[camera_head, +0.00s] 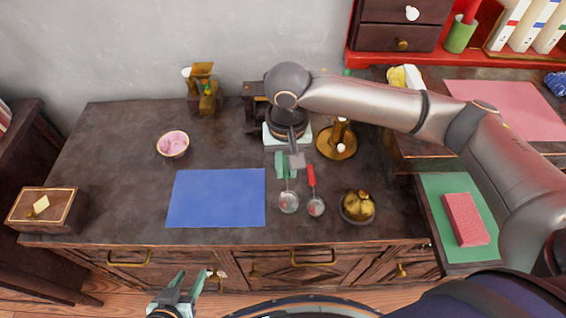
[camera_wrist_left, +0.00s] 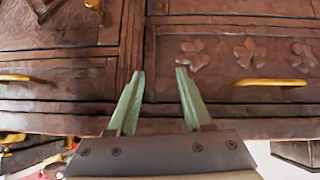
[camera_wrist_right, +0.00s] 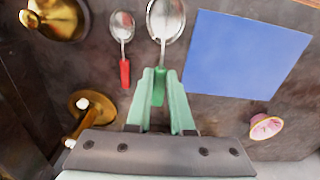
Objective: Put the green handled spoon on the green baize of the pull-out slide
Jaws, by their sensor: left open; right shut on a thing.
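The green handled spoon lies along the dark tabletop; its metal bowl (camera_head: 289,202) points to the front. My right gripper (camera_head: 287,166) has its green fingers on the spoon's handle. In the right wrist view the green handle (camera_wrist_right: 159,88) sits between the fingertips (camera_wrist_right: 161,82). I cannot tell whether the spoon is off the surface. The green baize of the pull-out slide (camera_head: 437,190) is at the right front, with a red block (camera_head: 466,219) on it. My left gripper (camera_head: 180,288) is open and empty in front of the cabinet; it also shows in the left wrist view (camera_wrist_left: 158,85).
A red handled spoon (camera_head: 315,205) lies close right of the green one. A bowl with a golden thing (camera_head: 357,206), a brass candlestick (camera_head: 338,142), a blue mat (camera_head: 217,198) and a pink bowl (camera_head: 173,144) are around. The baize has bare room around the block.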

